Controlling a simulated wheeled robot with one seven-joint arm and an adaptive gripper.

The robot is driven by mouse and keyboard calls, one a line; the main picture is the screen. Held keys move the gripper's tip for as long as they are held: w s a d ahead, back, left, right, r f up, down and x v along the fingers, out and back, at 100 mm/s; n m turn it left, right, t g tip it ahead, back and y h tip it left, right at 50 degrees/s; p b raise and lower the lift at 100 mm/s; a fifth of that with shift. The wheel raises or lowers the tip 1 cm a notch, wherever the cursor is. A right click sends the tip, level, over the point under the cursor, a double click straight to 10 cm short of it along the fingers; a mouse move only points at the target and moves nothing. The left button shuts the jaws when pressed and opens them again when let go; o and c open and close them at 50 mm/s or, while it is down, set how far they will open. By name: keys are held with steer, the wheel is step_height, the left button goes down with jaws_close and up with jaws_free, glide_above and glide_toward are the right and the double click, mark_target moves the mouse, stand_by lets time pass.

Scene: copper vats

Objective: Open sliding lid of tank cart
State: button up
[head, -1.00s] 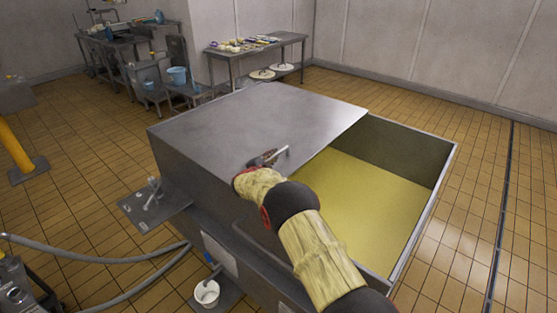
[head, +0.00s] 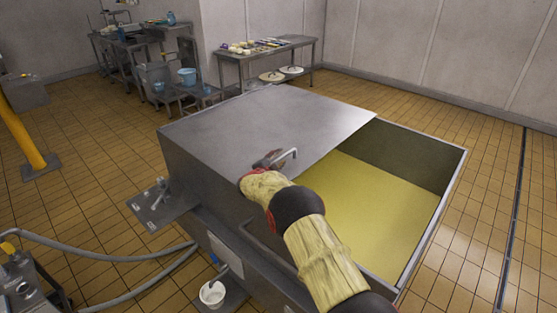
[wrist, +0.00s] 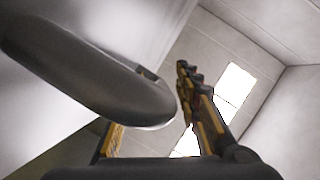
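The grey metal tank cart (head: 190,185) holds yellow liquid (head: 370,205). Its flat sliding lid (head: 265,120) covers the left and far part, leaving the right part open. A bent bar handle (head: 288,157) stands on the lid near its front edge. My gripper (head: 270,163) is at the handle, largely hidden behind my wrist. In the wrist view the handle (wrist: 100,80) looms large at left, close to the fingers. A yellow-padded finger (wrist: 205,110) stands to its right and part of the other shows below it. The fingers are apart; I see no grip on the handle.
A side shelf with fittings (head: 155,205) juts from the cart's left. A white bucket (head: 212,293) and grey hoses (head: 110,257) lie at front left. A yellow post (head: 22,135) stands far left. A steel table (head: 265,55) is behind. Tiled floor is clear at right.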

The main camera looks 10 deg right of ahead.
steer(key=v, duration=1.2)
stand_by(0.3)
steer(key=shift+r, duration=0.2)
step_height(320, 180, up, 12)
steer(key=a+n+t+y, duration=0.2)
steer(key=n+y, duration=0.2)
steer(key=y, duration=0.1)
steer(key=s+a+r+n+g+y, duration=0.1)
steer(key=s+r+n+g+y, duration=0.1)
steer(key=s+r+n+y, duration=0.7)
steer(key=s+d+f+n+g+h, duration=0.1)
steer(key=s+d+f+g+h, duration=0.1)
steer(key=s, duration=1.3)
steer(key=s+d+f+n+g+h, duration=0.1)
steer(key=s+d, duration=0.4)
steer(key=s, duration=1.1)
steer(key=s+d+f+n+g+h, duration=0.2)
steer(key=s+d+f+n+g, duration=0.1)
steer(key=s, duration=1.3)
steer(key=shift+d+f+g+h, duration=0.2)
steer(key=shift+d+g+h, duration=0.1)
steer(key=shift+d+g, duration=0.35)
